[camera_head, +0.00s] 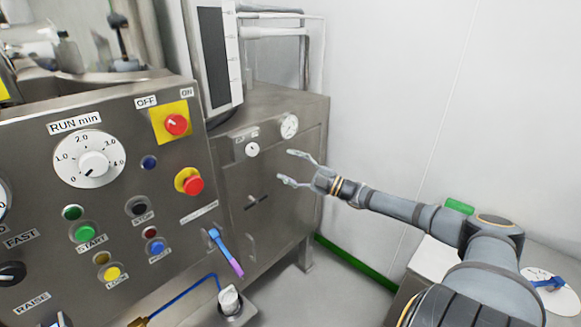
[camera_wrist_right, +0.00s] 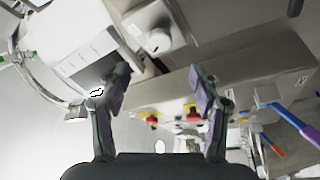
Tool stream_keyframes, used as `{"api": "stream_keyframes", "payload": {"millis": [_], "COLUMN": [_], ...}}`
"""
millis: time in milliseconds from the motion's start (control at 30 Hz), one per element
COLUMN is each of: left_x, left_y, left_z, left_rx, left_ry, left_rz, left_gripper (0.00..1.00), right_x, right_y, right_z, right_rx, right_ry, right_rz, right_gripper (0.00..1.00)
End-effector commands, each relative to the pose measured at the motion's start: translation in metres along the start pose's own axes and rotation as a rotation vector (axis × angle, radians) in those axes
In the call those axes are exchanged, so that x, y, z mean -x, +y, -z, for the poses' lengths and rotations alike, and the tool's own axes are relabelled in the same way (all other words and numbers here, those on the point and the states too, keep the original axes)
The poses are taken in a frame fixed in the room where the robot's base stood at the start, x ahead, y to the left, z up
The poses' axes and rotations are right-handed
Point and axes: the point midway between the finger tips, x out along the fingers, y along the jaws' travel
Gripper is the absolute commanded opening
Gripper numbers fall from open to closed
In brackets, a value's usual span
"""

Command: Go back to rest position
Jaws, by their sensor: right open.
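My right gripper (camera_head: 288,168) is open and empty in the head view, in front of the steel cabinet (camera_head: 283,205) with small gauges. Its arm reaches in from the lower right. In the right wrist view my right gripper (camera_wrist_right: 160,88) shows two spread fingers with nothing between them. My left gripper is not seen in either view.
The control panel (camera_head: 120,215) with a RUN min dial (camera_head: 92,163) and several coloured buttons fills the left. A blue and purple handle (camera_head: 226,252) sticks out below it. A white wall (camera_head: 410,90) stands behind my right arm. A white-topped unit (camera_head: 437,262) is at the lower right.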

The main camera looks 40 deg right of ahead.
Motion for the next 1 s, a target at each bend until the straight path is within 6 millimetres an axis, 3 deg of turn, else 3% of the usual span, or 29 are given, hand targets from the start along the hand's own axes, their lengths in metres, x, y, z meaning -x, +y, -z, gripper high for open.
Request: {"api": "stream_keyframes", "payload": {"millis": [433,567,667,800,900,1000], "left_x": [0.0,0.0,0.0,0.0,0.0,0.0], "left_y": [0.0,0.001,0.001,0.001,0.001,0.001], "left_z": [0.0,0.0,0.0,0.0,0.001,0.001], "left_rx": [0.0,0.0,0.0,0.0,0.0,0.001], "left_ry": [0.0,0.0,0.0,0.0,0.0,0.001], "left_rz": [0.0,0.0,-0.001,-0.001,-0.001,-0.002], "left_gripper": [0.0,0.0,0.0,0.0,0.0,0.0], "right_x": [0.0,0.014,0.046,0.114,0.166,0.218], "right_y": [0.0,-0.013,-0.046,-0.124,-0.19,-0.262], "right_z": [-0.001,-0.027,-0.077,-0.15,-0.183,-0.201], "right_rx": [-0.001,-0.029,-0.092,-0.216,-0.311,-0.405], "right_ry": [-0.001,-0.075,-0.232,-0.507,-0.691,-0.864], "right_rz": [-0.001,-0.011,-0.024,-0.023,-0.006,0.025], "right_gripper": [0.64,0.64,0.64,0.64,0.64,0.64]}}
